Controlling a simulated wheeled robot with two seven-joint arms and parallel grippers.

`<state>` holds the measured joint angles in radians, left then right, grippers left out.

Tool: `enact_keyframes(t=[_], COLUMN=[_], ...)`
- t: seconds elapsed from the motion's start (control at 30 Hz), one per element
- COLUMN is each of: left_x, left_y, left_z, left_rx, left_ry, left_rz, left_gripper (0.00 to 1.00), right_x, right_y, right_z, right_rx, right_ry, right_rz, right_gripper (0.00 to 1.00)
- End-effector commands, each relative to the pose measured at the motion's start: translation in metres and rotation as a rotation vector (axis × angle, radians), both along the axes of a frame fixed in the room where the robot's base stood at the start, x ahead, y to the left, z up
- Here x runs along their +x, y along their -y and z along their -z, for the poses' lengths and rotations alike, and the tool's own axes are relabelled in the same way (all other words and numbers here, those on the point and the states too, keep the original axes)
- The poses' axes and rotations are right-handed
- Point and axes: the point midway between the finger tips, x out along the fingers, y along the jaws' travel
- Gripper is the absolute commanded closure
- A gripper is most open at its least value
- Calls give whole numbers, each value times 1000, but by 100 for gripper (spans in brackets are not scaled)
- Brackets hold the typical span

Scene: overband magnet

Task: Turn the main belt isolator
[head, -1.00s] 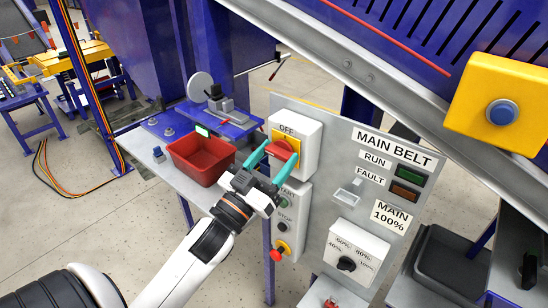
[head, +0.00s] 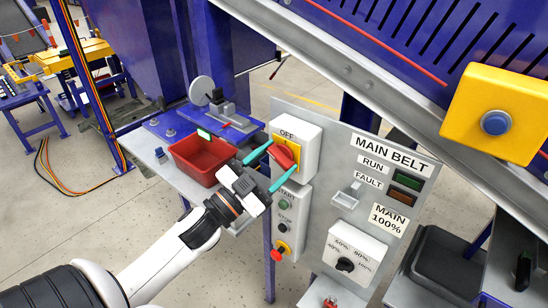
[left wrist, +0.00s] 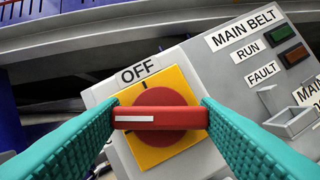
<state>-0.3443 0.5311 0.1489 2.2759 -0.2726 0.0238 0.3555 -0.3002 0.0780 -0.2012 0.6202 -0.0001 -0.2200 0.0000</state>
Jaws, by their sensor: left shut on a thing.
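The main belt isolator has a red handle (head: 287,154) on a yellow plate under an OFF label, on a white box (head: 308,146). In the left wrist view the handle (left wrist: 165,118) lies level across the picture, tilted relative to the OFF label. Its white mark is at the left end, away from OFF. My left gripper (head: 281,160) is shut on the handle, one teal finger at each end. My right gripper is not in view.
The grey MAIN BELT panel (head: 325,185) also carries start and stop buttons, a red knob (head: 277,254), and a speed dial (head: 345,264). A red bin (head: 196,160) stands on the bench to the left. A sloping conveyor rail (head: 370,90) passes above the panel.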

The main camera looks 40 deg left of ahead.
Motion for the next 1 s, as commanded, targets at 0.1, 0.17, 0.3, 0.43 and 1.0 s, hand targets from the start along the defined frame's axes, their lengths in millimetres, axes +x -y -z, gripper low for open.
enact_keyframes(t=[0.1, 0.17, 0.3, 0.43, 1.0], left_x=[0, 0, 0, 0, 0], left_y=[-1, -1, -2, -2, -2], left_z=[-3, -4, -5, -6, -8], left_rx=[115, 171, 304, 426, 916], left_ry=[7, 12, 22, 32, 71], left_rz=[1, 1, 2, 1, 1], left_gripper=[66, 66, 66, 66, 66], right_x=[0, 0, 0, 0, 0], right_y=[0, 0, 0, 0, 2], right_z=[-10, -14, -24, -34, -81], right_rx=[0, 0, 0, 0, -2], right_ry=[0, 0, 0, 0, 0], right_rz=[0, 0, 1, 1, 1], right_gripper=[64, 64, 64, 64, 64])
